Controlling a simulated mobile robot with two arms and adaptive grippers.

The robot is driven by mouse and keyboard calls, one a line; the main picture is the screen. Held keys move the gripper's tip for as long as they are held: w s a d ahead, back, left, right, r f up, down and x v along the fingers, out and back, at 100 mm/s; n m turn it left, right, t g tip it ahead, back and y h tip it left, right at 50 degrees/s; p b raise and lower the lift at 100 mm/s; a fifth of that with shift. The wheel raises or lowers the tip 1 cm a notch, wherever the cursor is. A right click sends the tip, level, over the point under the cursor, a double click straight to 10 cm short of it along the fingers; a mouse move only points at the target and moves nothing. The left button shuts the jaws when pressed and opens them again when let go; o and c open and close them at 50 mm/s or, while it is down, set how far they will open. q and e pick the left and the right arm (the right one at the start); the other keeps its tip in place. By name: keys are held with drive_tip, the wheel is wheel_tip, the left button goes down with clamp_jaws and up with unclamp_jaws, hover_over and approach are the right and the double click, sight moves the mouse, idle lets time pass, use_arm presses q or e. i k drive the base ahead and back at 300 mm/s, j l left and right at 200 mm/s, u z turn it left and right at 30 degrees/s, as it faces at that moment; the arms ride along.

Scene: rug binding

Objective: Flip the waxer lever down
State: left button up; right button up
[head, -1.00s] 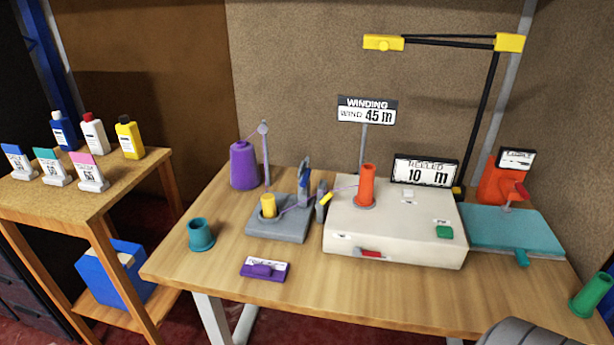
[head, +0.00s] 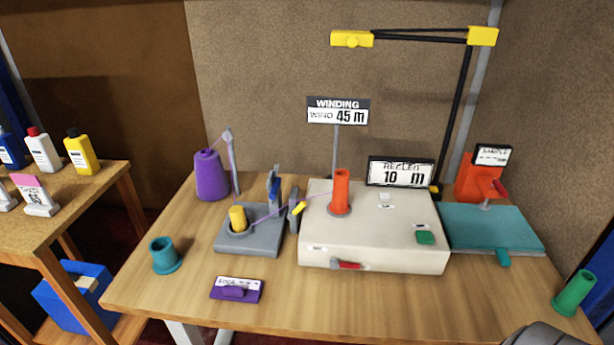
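A grey waxer-like base (head: 262,243) stands on the table left of the white winding box, with a yellow cylinder (head: 237,219) on it. An upright grey and blue piece (head: 273,187) at its back right looks like the lever; it stands up, though its details are small. A purple thread runs from the purple cone (head: 211,175) over a grey post (head: 232,160) and past the yellow cylinder toward the white box. Neither gripper shows. A dark grey rounded part at the bottom right edge seems to be mine.
The white box (head: 372,245) carries an orange spool (head: 341,192), a green button (head: 425,237) and a red front handle (head: 346,265). A teal cup (head: 165,256) and purple tag holder (head: 237,290) stand at the front left. A teal board (head: 490,228) lies right.

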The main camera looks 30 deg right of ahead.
sight(274, 179)
drive_tip(key=i+l+z, duration=0.2)
drive_tip(key=z, duration=0.2)
drive_tip(key=i+z, duration=0.3)
drive_tip(key=z, duration=0.15)
drive_tip(key=l, duration=0.05)
